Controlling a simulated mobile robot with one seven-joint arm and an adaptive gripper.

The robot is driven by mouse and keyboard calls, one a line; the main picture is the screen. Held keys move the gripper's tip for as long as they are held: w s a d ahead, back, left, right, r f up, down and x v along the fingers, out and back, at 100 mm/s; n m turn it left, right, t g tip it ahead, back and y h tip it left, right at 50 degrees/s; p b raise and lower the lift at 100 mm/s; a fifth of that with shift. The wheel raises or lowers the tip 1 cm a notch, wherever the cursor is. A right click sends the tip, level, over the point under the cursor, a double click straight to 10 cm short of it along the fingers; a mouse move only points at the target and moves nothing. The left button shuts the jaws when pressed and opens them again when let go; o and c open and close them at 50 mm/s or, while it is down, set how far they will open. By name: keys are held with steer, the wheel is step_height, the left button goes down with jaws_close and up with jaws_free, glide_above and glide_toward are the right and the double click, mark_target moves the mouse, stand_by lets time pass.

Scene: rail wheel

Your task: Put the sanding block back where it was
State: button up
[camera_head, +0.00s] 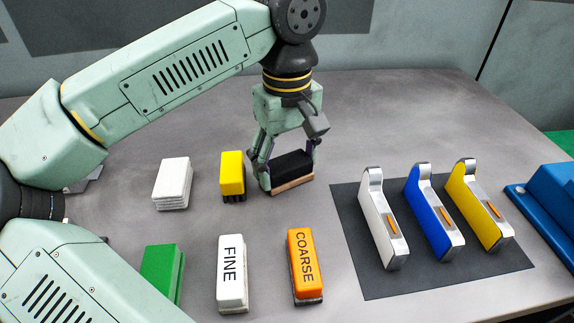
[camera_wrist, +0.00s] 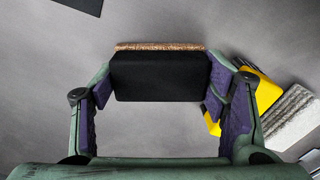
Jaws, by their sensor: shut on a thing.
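The sanding block (camera_head: 291,170) is black with a tan, rough underside. My gripper (camera_head: 284,160) is shut on it, with one finger at each end, at the back of the table's middle. In the wrist view the block (camera_wrist: 160,76) sits between the purple-padded fingers of my gripper (camera_wrist: 160,90). I cannot tell whether its underside touches the table or is slightly above it. It is just right of a yellow block (camera_head: 232,174) with dark bristles.
A white block (camera_head: 172,184) lies farther left. In front stand a green block (camera_head: 162,273), a white FINE block (camera_head: 232,272) and an orange COARSE block (camera_head: 305,265). White, blue and yellow-sided metal pieces (camera_head: 428,215) stand on a dark mat (camera_head: 390,284). A blue object (camera_head: 550,192) is at far right.

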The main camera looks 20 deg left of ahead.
mark_target(287, 162)
steer(key=shift+f, duration=0.1)
steer(key=o, duration=1.1)
step_height(287, 162, up, 12)
steer(key=p, duration=0.7)
steer(key=shift+r+p, duration=0.2)
steer(key=shift+p, duration=0.2)
